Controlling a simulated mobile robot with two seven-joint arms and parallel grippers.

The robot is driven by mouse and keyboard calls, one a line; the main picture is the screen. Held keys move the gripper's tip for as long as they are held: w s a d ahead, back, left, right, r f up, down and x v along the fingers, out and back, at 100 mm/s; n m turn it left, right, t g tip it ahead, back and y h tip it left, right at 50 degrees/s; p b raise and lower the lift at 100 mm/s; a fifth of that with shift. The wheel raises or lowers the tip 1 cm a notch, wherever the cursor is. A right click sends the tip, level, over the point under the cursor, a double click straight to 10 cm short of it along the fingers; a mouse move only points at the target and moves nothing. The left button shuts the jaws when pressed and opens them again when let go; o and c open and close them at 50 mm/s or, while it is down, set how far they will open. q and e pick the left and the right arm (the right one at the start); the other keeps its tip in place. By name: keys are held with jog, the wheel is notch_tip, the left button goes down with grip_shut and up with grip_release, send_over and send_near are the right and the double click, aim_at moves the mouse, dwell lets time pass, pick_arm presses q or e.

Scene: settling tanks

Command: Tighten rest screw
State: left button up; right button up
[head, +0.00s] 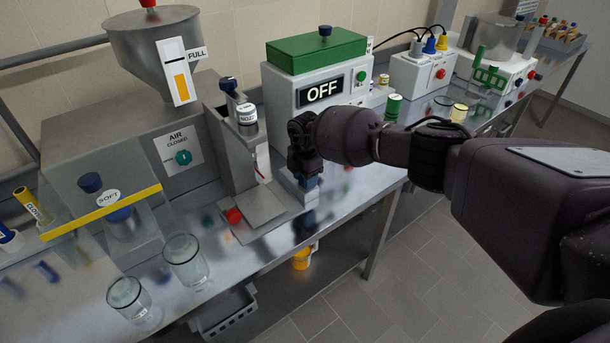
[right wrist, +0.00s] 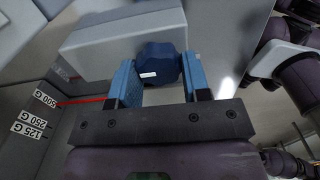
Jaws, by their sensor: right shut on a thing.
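The rest screw is a dark blue lobed knob (right wrist: 160,62) with a small white mark, on the end of a light grey block (right wrist: 105,45) in the right wrist view. My right gripper (right wrist: 161,72) has its blue fingers on both sides of the knob and is shut on it. In the head view, my right gripper (head: 308,182) is low at the right side of the grey weighing stand (head: 232,150); the knob is hidden there. My left gripper is in neither view.
A scale marked 500, 250 and 125 G (right wrist: 32,118) has a red pointer near 500. A box reading OFF (head: 320,92) stands behind. Two glass jars (head: 185,262) stand near the front edge.

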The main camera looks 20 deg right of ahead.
dwell(0.4)
jog(key=o, duration=0.9)
jog(key=shift+r, duration=0.1)
notch_tip(320, 180, up, 11)
jog(key=shift+f, duration=0.2)
